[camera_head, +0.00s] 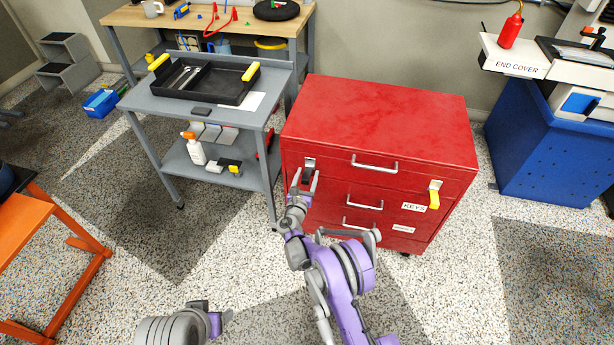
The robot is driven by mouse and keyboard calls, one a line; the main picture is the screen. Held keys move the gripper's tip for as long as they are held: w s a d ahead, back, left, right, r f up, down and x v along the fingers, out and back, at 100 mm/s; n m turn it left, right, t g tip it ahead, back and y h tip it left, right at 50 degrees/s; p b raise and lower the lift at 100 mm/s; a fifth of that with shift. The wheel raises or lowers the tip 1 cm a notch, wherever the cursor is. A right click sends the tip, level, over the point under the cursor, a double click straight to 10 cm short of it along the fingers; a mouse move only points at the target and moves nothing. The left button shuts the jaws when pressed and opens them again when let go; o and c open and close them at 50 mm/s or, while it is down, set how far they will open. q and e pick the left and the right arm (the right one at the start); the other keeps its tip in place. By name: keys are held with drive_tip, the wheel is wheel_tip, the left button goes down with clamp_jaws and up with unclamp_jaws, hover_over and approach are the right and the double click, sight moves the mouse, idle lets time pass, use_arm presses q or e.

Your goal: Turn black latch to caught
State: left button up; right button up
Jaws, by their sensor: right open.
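The black latch (308,173) is on the upper left of the red cabinet's (380,115) front, below a small light metal plate. My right gripper (304,178) is open at the latch, with one finger on each side of it. The fingers partly cover the latch, so I cannot tell its exact angle or whether they touch it. A yellow latch (434,200) hangs from a similar plate on the cabinet's right side. My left gripper (226,317) is low in the view, away from the cabinet, and its opening is unclear.
A grey cart (180,108) with a black tray (205,82) stands left of the cabinet. A blue machine base (545,150) is at the right. An orange table (25,225) is at the left edge. Speckled floor is free in front.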

clamp_jaws()
idle(0.3)
idle(1.1)
